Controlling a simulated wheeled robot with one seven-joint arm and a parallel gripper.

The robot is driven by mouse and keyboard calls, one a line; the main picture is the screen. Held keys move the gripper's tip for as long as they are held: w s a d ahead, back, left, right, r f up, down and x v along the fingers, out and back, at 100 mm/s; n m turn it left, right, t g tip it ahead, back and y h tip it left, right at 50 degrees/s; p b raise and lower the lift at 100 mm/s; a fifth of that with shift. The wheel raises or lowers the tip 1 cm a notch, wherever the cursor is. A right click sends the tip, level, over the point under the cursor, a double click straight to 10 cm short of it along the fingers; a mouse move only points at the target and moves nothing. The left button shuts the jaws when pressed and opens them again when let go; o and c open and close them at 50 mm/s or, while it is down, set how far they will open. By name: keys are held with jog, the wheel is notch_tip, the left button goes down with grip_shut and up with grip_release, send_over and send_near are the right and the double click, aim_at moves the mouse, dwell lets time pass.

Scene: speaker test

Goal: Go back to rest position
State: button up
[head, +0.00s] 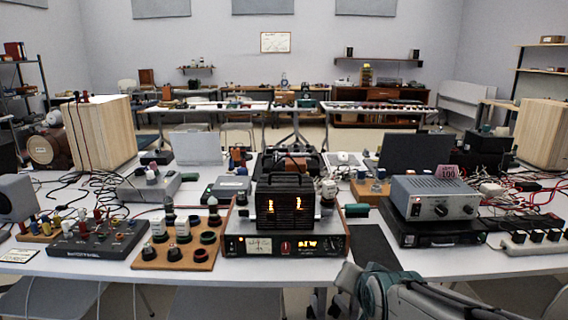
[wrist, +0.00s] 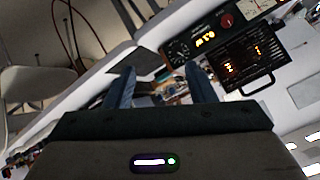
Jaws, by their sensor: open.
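My arm shows at the lower right of the head view, in front of the table's near edge, and its fingertips cannot be made out there. In the wrist view my gripper (wrist: 160,88) has its two blue fingers spread apart with nothing held between them. The white table (head: 210,270) lies across the head view. A black amplifier with glowing orange tubes (head: 285,203) stands at its middle, on a wider unit with meters and lit digits (head: 287,245). The amplifier also shows at the upper right of the wrist view (wrist: 246,62), apart from the fingers.
A wooden board with knobs (head: 178,252) and a black mixer panel (head: 97,240) stand left of the amplifier. A grey meter box (head: 436,198) is on the right. Wooden speakers (head: 101,133) stand at the table's sides. Cables (head: 108,190) clutter the left. A dark mat (head: 376,248) lies near my arm.

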jog(key=s+r+n+g+p, duration=0.5)
jog(key=s+r+g+p, duration=0.2)
jog(key=s+r+p, duration=0.6)
jog(key=shift+s+d+n+p, duration=0.15)
jog(key=shift+s+n+p, duration=0.4)
jog(key=shift+p, duration=0.7)
jog(key=shift+s+r, duration=0.1)
jog(key=c, duration=0.3)
